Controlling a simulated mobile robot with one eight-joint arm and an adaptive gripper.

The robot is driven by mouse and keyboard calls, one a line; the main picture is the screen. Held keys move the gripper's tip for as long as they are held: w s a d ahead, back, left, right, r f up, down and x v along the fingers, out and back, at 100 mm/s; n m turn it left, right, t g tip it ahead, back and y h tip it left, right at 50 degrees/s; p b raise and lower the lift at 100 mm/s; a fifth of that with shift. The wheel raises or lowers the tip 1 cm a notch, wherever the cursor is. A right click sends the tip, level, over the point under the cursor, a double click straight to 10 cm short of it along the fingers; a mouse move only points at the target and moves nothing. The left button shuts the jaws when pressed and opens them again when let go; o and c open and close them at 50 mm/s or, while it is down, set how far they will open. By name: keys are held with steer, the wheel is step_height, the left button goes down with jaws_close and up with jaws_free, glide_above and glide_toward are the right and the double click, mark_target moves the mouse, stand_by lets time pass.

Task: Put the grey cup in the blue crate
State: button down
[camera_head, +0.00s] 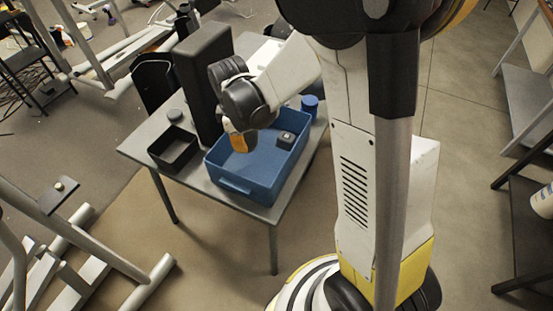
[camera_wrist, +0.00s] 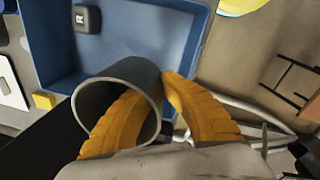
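The grey cup (camera_wrist: 118,78) is in the wrist view, tilted, with its open mouth towards the camera. My gripper (camera_wrist: 152,84) has one yellow finger inside the cup and the other outside, pinching its wall. The blue crate (camera_wrist: 190,38) lies behind the cup in the wrist view. In the head view my gripper (camera_head: 240,143) hangs over the left part of the blue crate (camera_head: 238,187) on the table; I cannot make out the cup there. The wrist view shows no contact between cup and crate clearly.
A small dark block (camera_head: 286,138) with a letter on it (camera_wrist: 87,18) lies in the crate. A black open box (camera_head: 173,148), a tall black case (camera_head: 203,80) and a blue cup-like object (camera_head: 310,104) stand around the crate on the grey table (camera_head: 140,145).

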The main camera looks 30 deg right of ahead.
steer(key=f+n+b, duration=0.2)
steer(key=f+n, duration=0.1)
steer(key=f, duration=0.2)
steer(key=f+n+b, duration=0.3)
steer(key=f, duration=0.2)
steer(key=w+f+n+b, duration=0.1)
steer(key=f+n+b, duration=0.2)
steer(key=f, duration=0.2)
steer(key=shift+w+a+f+y, duration=0.1)
steer(key=shift+a+f+y, duration=0.1)
steer(key=shift+a+y, duration=0.15)
steer(key=shift+f+b, duration=0.2)
steer(key=shift+b, duration=0.15)
steer(key=c, duration=1.6)
jaws_free()
